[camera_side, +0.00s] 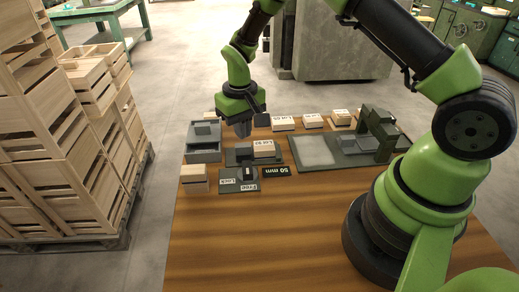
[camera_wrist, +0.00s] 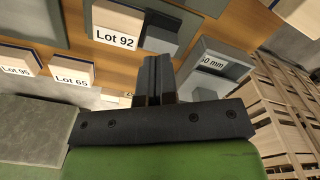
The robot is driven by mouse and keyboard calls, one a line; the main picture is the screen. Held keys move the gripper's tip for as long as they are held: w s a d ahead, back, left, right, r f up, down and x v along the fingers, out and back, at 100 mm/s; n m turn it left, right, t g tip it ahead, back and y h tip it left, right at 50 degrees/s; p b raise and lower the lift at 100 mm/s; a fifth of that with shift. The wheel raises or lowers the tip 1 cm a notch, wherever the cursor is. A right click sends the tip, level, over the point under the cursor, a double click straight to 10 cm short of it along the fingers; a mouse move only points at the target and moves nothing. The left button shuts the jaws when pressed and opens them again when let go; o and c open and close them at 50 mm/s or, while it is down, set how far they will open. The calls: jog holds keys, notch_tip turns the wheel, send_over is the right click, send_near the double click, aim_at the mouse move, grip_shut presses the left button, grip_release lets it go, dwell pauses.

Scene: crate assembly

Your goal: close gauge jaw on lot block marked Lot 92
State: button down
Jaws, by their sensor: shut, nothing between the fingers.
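The block marked Lot 92 (camera_side: 264,147) sits on the dark gauge base (camera_side: 238,163), at its right part. In the wrist view the Lot 92 block (camera_wrist: 112,40) is near the top, label facing the camera, with the grey gauge jaw (camera_wrist: 160,40) beside it; I cannot tell whether they touch. My gripper (camera_side: 243,133) points down above the left part of the gauge, hiding some of the jaw. In the wrist view its fingers (camera_wrist: 153,65) are together, empty, and overlap the view of the jaw. Contact with the jaw cannot be told.
A grey tray (camera_side: 204,156) stands left of the gauge. In front are a Free/Lock plate (camera_side: 229,187), a 50 mm sign (camera_side: 277,172) and a wooden block (camera_side: 193,174). Behind are other lot blocks (camera_side: 284,123). A green fixture (camera_side: 376,128) stands right. The front table is clear.

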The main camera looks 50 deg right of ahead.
jog(key=shift+r, duration=2.15)
jog(key=shift+r, duration=0.4)
jog(key=s+a+r+t+y, duration=0.1)
jog(key=s+r+t, duration=0.1)
jog(key=s+r, duration=0.45)
jog(key=s+a+r+t, duration=0.1)
jog(key=s+r+t, duration=0.15)
jog(key=r, duration=0.75)
jog(key=s+a+r+m+t+y, duration=0.1)
jog(key=s+r+t, duration=0.1)
jog(key=s, duration=1)
jog(key=shift+s+a+r+t, duration=0.25)
jog(key=shift+s+r+t, duration=0.15)
jog(key=shift+r, duration=0.3)
